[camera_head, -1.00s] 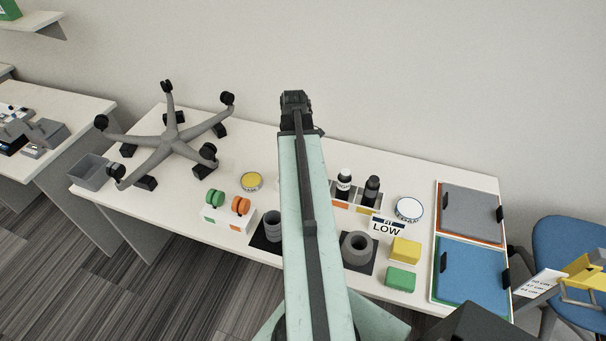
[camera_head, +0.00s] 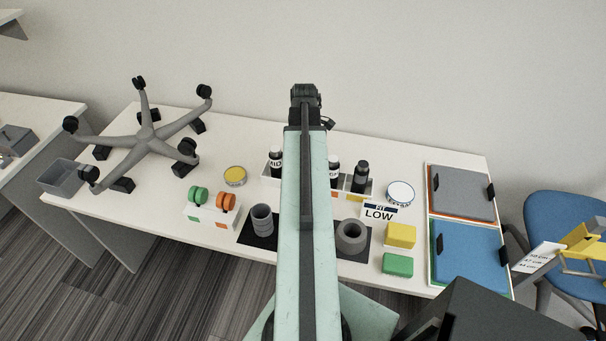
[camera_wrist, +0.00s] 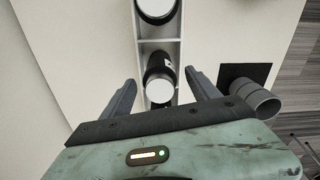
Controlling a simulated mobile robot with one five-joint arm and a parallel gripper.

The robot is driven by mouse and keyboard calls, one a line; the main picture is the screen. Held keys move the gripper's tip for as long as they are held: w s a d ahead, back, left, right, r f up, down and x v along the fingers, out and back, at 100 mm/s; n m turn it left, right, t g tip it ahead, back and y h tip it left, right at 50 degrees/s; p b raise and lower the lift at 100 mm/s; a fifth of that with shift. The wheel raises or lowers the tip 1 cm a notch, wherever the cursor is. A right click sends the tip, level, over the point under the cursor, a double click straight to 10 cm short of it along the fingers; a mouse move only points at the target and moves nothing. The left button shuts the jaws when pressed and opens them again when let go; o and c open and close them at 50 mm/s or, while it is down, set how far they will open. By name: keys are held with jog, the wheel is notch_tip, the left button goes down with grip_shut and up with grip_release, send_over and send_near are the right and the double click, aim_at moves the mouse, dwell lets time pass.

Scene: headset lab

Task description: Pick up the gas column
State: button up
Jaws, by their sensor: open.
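Several dark cylinders with white lettering, which look like gas columns, stand in a pale rack (camera_head: 345,195) on the table. In the head view I see a left one (camera_head: 276,163), a middle one (camera_head: 334,172) partly behind my arm, and a right one (camera_head: 361,177). In the wrist view, one white-capped dark column (camera_wrist: 158,62) stands in the rack between my gripper's (camera_wrist: 161,80) spread fingers, with no visible contact. Another column (camera_wrist: 157,8) is at the top edge. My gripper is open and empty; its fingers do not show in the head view.
A stepped grey cylinder (camera_head: 261,220) and a grey ring (camera_head: 351,236) stand on dark mats. A chair base (camera_head: 145,138) lies left.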

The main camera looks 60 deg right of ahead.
notch_tip(320, 180, down, 3)
jog(key=shift+f+b, duration=0.1)
jog(key=shift+b, duration=0.75)
jog(key=shift+c, duration=0.7)
grip_shut()
jog(key=shift+d+r, duration=0.1)
jog(key=shift+r, duration=0.1)
notch_tip(320, 180, up, 10)
jog(key=p, duration=1)
